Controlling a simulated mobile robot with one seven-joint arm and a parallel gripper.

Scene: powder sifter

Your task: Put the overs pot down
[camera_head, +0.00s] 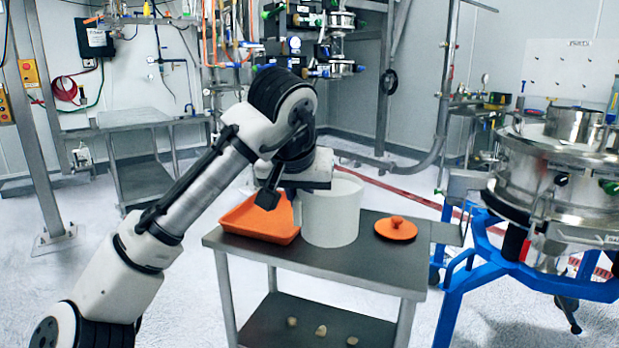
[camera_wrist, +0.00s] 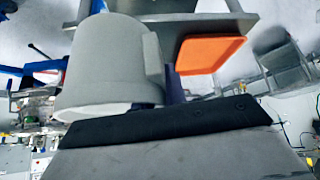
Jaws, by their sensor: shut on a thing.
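The overs pot (camera_head: 331,214) is a plain pale grey-white pot, upright over the steel side table. I cannot tell whether its base touches the top or hangs just above it. My gripper (camera_head: 270,197) is at the pot's left side, near its rim. In the wrist view the pot (camera_wrist: 105,65) fills the left half, with its handle toward my gripper (camera_wrist: 172,86), which is shut on that handle. The grip itself is mostly hidden behind the dark gripper body. The inside of the pot is not visible.
An orange tray (camera_head: 262,226) lies on the table (camera_head: 365,262) close left of the pot. An orange lid (camera_head: 396,228) with a knob lies to the right. Small pale lumps lie on the lower shelf. The steel sifter (camera_head: 565,190) on blue legs stands at right.

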